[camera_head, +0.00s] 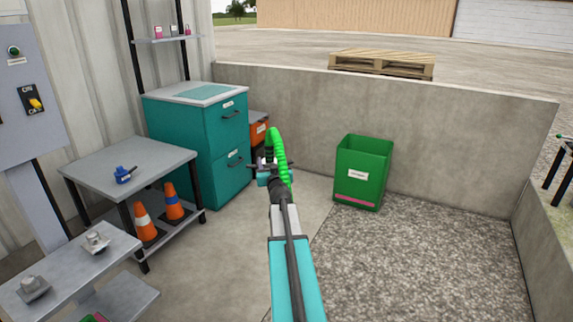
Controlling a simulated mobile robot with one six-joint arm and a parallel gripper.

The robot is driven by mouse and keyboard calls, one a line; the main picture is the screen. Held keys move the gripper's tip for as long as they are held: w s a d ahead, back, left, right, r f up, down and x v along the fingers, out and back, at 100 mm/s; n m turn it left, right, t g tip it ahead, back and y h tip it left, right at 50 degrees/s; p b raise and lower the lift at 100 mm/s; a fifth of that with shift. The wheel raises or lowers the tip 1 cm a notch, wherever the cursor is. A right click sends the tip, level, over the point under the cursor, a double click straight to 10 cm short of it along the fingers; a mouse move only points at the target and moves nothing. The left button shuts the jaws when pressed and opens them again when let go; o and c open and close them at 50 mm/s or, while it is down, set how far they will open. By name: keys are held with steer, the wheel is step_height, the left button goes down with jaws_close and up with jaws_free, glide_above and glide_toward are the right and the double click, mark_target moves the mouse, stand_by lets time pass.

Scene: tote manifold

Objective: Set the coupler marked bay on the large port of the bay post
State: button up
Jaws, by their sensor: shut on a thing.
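My gripper (264,170) is at the far end of my arm, in the middle of the view, in front of the orange bin beside the teal cabinet. It is shut on a bright green, curved, ribbed hose-like piece (277,146), which arches up beside the jaws. The jaws are small and partly hidden, and I cannot read any mark on the piece. A blue fitting (124,174) lies on the grey table at the left. I cannot make out a post or port marked bay.
The grey table (150,155) has traffic cones (174,202) on its lower shelf. A lower bench (70,262) holds two metal fittings. The teal cabinet (215,130), orange bin (259,130) and green bin (362,172) stand near the low concrete wall (460,125). The gravel at right is clear.

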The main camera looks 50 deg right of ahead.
steer(key=w+a+r+n+t+y, duration=0.1)
steer(key=w+a+r+n+y, duration=0.2)
steer(key=a, duration=0.9)
steer(key=w+a+n+t+y, duration=0.25)
steer(key=a+y, duration=0.25)
steer(key=a, duration=0.6)
steer(key=w+a+r+n+t+y, duration=0.1)
steer(key=w+a+r+n+y, duration=0.2)
steer(key=a, duration=0.9)
steer(key=s+a+f+n+g+y, duration=0.2)
steer(key=s+a+n+y, duration=0.1)
steer(key=a, duration=0.5)
steer(key=s+a+f+n+g+y, duration=0.1)
steer(key=s+a+n+g+y, duration=0.2)
steer(key=a+y, duration=0.4)
steer(key=s+a+f+n+g+y, duration=0.2)
steer(key=s+a+n+g+y, duration=0.1)
steer(key=a, duration=0.8)
steer(key=s+n+y, duration=0.1)
steer(key=s+y, duration=0.1)
steer(key=shift+s+a+f, duration=0.15)
steer(key=shift+s+f, duration=0.15)
